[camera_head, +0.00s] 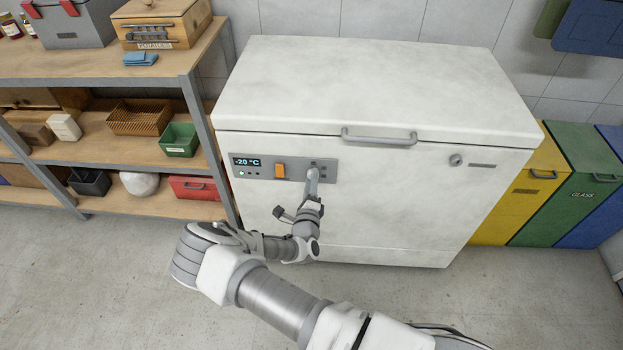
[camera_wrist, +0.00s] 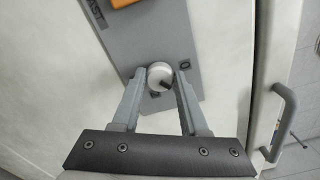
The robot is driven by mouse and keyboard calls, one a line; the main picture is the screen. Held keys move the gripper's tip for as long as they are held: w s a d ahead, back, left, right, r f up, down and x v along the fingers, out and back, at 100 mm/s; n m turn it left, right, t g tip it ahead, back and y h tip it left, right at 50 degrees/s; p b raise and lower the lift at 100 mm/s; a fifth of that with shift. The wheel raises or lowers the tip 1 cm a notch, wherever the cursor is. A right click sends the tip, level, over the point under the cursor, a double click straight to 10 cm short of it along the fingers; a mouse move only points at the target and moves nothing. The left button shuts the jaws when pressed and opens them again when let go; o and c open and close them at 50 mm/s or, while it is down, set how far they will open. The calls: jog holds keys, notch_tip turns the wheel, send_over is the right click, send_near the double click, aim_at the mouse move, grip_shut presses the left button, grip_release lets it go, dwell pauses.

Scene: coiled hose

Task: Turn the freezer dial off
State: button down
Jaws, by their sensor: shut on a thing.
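The white chest freezer (camera_head: 380,215) stands against the wall with its lid closed. Its grey control panel (camera_head: 262,168) carries a display reading -20 °C and an orange switch (camera_head: 280,171). My gripper (camera_head: 313,176) is at the right end of this panel. In the wrist view, the round white dial (camera_wrist: 160,74) with a dark pointer mark sits between the two fingertips of my gripper (camera_wrist: 158,80), which is shut on it. The pointer slants toward the lower right of the dial. Printed marks show beside the dial. In the head view, my gripper hides the dial.
The freezer's lid handle (camera_head: 378,138) juts out above and right of the panel; it also shows at the right of the wrist view (camera_wrist: 283,120). A shelf (camera_head: 190,85) with boxes stands at left. Yellow, green and blue bins (camera_head: 570,175) stand at right. The floor in front is clear.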

jog(key=n, duration=1)
jog(key=shift+f+n, duration=0.1)
jog(key=shift+n, duration=0.2)
dwell(0.4)
jog(key=shift+c, duration=2.2)
grip_release()
